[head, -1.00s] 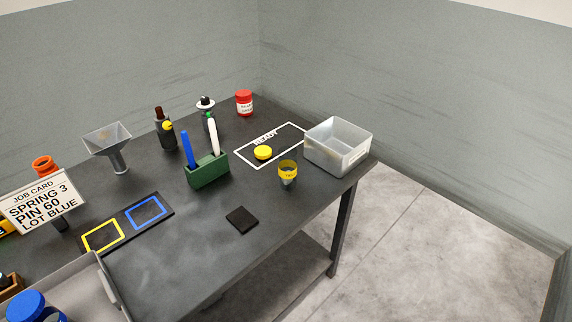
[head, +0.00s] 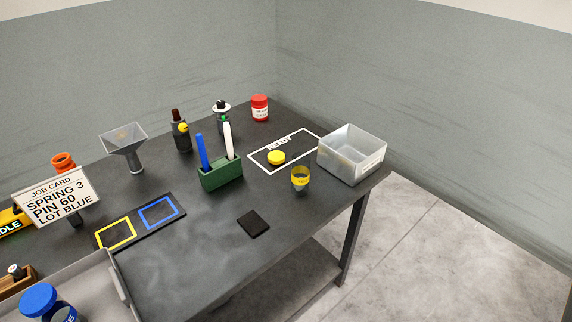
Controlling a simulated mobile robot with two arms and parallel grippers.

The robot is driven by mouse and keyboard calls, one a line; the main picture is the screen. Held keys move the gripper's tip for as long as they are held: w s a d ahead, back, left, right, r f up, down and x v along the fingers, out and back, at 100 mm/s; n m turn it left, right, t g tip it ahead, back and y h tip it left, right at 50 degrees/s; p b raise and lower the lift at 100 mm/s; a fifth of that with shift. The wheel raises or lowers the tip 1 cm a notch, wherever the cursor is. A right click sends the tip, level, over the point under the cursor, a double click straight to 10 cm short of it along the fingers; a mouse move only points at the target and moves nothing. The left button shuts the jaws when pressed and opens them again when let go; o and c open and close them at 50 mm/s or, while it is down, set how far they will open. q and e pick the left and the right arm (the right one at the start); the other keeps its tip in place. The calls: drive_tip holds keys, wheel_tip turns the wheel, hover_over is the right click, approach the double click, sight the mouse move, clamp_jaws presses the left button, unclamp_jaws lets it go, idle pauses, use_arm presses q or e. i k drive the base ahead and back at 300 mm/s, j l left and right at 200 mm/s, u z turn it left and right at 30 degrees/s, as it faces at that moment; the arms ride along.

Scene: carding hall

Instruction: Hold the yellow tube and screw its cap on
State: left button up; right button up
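The yellow tube (head: 300,180) stands upright and open-topped near the table's right edge, a clear body with a yellow band. Its yellow cap (head: 276,158) appears to be the round yellow disc lying inside the white READY outline (head: 256,168), behind and left of the tube and apart from it. Neither of my grippers shows in the head view.
A grey bin (head: 350,165) stands right of the tube. A green holder (head: 221,178) with a blue and a white pen is to the left. A black pad (head: 253,223) lies in front. A funnel (head: 124,140), bottles (head: 181,136), red jar (head: 260,108) and job card (head: 57,196) stand farther back or left.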

sight(300, 162)
drive_tip(key=i+l+u, duration=0.3)
drive_tip(key=l, duration=0.35)
drive_tip(key=i+l+u, duration=0.15)
drive_tip(key=l, duration=0.25)
drive_tip(key=i+l+u, duration=0.2)
drive_tip(key=l, duration=0.2)
drive_tip(key=i+l+u, duration=0.15)
drive_tip(key=l, duration=0.25)
drive_tip(key=i+l+u, duration=0.15)
drive_tip(key=l, duration=0.25)
